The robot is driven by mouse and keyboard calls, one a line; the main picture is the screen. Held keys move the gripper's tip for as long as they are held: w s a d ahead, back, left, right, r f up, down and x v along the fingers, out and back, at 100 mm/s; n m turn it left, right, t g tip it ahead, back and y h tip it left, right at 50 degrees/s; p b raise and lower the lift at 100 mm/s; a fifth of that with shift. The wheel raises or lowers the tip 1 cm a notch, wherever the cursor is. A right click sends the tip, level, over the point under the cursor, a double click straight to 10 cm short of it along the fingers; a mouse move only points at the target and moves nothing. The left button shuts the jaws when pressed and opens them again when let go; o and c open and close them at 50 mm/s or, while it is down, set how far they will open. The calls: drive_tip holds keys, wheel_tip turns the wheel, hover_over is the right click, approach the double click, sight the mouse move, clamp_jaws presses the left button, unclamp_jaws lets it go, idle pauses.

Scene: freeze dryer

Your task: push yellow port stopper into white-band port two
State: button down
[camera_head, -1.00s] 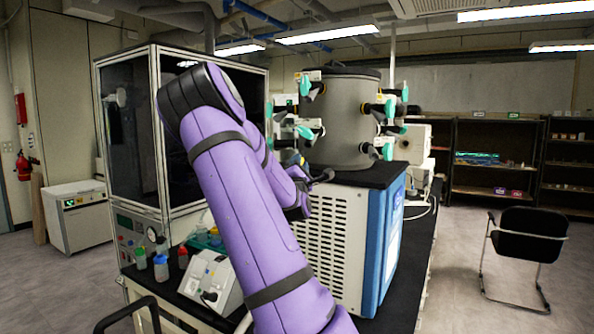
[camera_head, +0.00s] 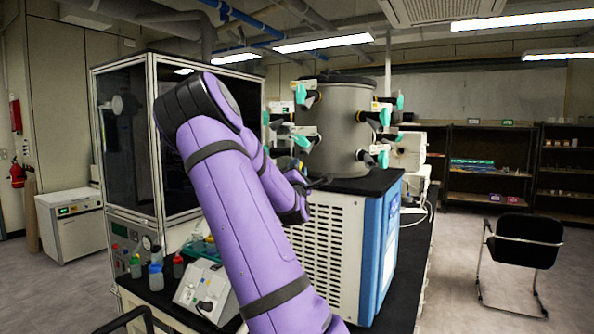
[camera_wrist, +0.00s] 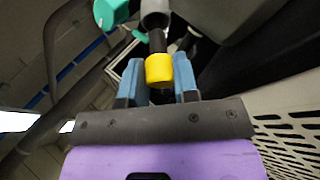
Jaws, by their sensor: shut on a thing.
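The yellow stopper (camera_wrist: 159,70) shows in the wrist view, held between the blue fingers of my gripper (camera_wrist: 158,88). A teal valve handle (camera_wrist: 110,12) is at upper left. In the head view, the grey drum (camera_head: 342,125) carries several teal-handled ports. No white band is clear on the port at my gripper; my arm hides the stopper there.
The blue and white dryer body (camera_head: 335,245) stands under the drum, and its vent grille (camera_wrist: 290,130) is close at right in the wrist view. A glass cabinet (camera_head: 125,150) stands left. Small bottles (camera_head: 155,275) and a white device (camera_head: 208,290) sit on the bench.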

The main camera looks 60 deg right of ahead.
sight(302, 160)
drive_tip(key=shift+d+r, duration=1.2)
idle(2.1)
drive_tip(key=c, duration=0.8)
unclamp_jaws()
drive_tip(key=shift+f, duration=0.15)
drive_tip(key=v, duration=1)
drive_tip(key=shift+s+a+f, duration=0.1)
drive_tip(key=shift+s+a, duration=0.1)
drive_tip(key=shift+a, duration=0.1)
drive_tip(key=shift+v, duration=3.45)
drive_tip(key=shift+f, duration=0.1)
